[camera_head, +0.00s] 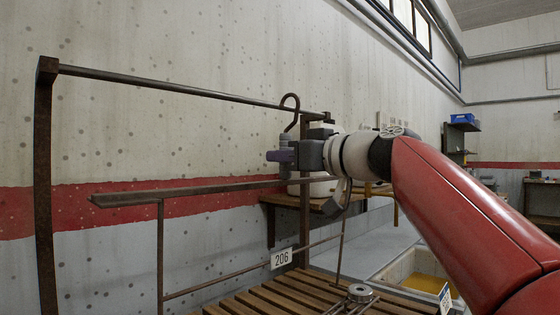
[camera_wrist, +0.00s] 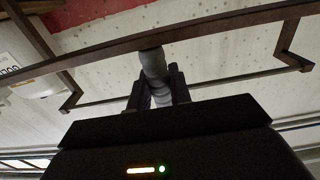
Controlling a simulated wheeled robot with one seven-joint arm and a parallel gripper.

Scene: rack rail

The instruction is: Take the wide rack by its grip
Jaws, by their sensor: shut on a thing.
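The wide rack is a dark metal frame with a long top bar (camera_head: 200,190), thin side rods and a lower rod (camera_head: 225,278). Its curved hook (camera_head: 290,100) is at the rusty rail (camera_head: 180,86); whether it bears on the rail I cannot tell. My gripper (camera_head: 284,156) is at the grip, above the top bar. In the wrist view, my gripper (camera_wrist: 155,90) is shut around the grey grip (camera_wrist: 153,65), with the rack's bar (camera_wrist: 190,28) crossing just beyond. My fingers hide part of the grip.
Rusty posts (camera_head: 45,190) carry the rail in front of the wall. A plate marked 206 (camera_head: 281,258) shows low on the right. A slatted wooden surface (camera_head: 275,300) with a round metal piece (camera_head: 359,293) lies below. A shelf (camera_head: 330,201) with a white container stands behind.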

